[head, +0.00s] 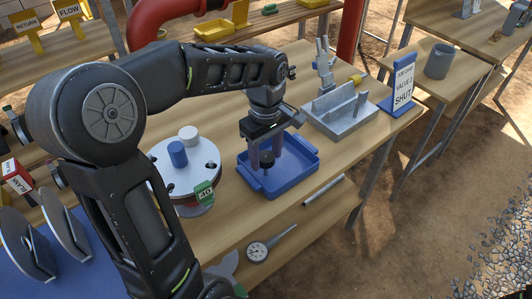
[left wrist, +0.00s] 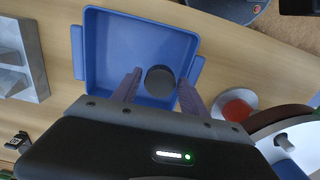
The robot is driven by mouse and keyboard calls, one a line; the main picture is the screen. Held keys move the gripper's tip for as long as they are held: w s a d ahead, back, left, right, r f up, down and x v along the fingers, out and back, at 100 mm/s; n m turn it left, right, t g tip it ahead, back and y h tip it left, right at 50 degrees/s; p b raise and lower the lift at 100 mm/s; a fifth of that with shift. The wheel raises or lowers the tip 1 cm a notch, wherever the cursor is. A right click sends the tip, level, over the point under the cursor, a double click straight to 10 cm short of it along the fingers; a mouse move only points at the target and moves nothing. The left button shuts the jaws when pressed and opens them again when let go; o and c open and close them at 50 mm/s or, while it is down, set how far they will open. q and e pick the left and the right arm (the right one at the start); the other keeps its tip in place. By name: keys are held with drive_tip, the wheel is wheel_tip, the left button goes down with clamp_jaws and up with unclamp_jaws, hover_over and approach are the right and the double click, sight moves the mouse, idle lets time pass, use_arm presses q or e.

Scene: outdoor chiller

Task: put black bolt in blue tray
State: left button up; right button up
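The black bolt (head: 266,160) is upright, head up, between the fingers of my left gripper (head: 266,163), over the blue tray (head: 291,185). In the left wrist view its round black head (left wrist: 160,80) sits between the two fingertips, which appear to close on its sides. The blue tray (left wrist: 110,40) lies beneath, open and otherwise empty where it shows. I cannot tell whether the bolt's lower end touches the tray floor. My right gripper is not in view.
A round flange (head: 207,158) with a blue and a white cylinder stands left of the tray. A grey divided holder (head: 340,122) and a blue-framed sign (head: 402,82) stand to the right. A dial gauge (head: 258,250) and metal rod (head: 323,190) lie near the front edge.

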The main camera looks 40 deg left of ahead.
sight(266, 156)
use_arm(q)
drive_tip(key=shift+o, duration=0.9)
drive_tip(key=shift+r, duration=0.2)
wheel_tip(266, 156, up, 8)
drive_tip(key=shift+r, duration=0.1)
wheel_tip(266, 156, up, 4)
drive_tip(key=p, duration=0.2)
drive_tip(key=shift+p, duration=0.4)
